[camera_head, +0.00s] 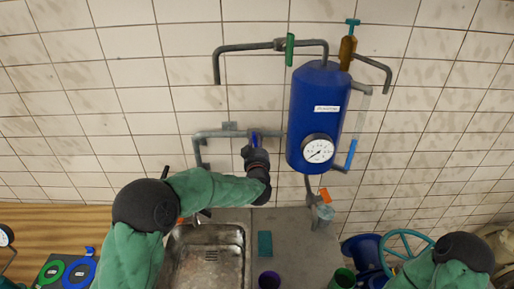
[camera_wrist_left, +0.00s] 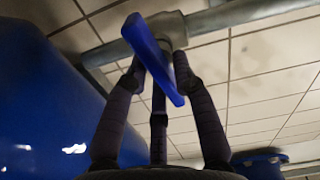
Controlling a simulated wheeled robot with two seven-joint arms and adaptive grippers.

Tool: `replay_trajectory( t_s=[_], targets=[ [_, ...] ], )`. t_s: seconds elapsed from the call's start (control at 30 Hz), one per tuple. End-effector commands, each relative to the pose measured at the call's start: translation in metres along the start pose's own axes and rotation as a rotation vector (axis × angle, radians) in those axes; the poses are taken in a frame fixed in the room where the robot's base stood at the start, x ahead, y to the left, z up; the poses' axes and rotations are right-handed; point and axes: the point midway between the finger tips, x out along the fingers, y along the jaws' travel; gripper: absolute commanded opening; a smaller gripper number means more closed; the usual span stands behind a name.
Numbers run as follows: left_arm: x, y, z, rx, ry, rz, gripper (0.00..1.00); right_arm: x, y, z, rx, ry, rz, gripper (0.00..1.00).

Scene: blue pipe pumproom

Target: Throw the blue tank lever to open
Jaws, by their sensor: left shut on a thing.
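The blue tank (camera_head: 316,115) hangs on the tiled wall with a white round gauge (camera_head: 318,150) on its lower front. A dark blue lever (camera_head: 255,140) sits on the grey pipe to the left of the tank. My left gripper (camera_head: 256,152) is at this lever, its fingers shut around it. In the left wrist view the blue lever (camera_wrist_left: 152,52) stands slanted between the fingers of my left gripper (camera_wrist_left: 160,80), with the pipe behind it. The fingers partly hide the lever in the head view. My right gripper is not in view; only part of that arm shows at bottom right.
A green-handled valve (camera_head: 290,49) is on the upper pipe. A brass valve (camera_head: 347,52) with a teal handle is at the tank's top right. A lighter blue lever (camera_head: 351,154) hangs right of the tank. A metal sink (camera_head: 243,262) and a teal handwheel (camera_head: 405,233) lie below.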

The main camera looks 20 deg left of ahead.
Motion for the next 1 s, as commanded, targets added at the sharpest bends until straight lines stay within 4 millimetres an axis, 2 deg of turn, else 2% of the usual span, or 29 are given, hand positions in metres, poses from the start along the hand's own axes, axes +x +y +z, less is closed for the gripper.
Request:
replay_trajectory(
  t_s=[0.03,0.3,1.0],
  targets=[
    [0.001,-0.002,0.001,-0.041,0.009,-0.002,0.0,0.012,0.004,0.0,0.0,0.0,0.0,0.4],
    [0.0,-0.005,0.002,-0.29,0.01,-0.001,0.0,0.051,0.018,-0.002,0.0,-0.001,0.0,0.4],
    [0.001,-0.013,0.002,-0.956,0.009,0.0,0.0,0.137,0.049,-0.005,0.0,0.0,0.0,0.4]
  ],
)
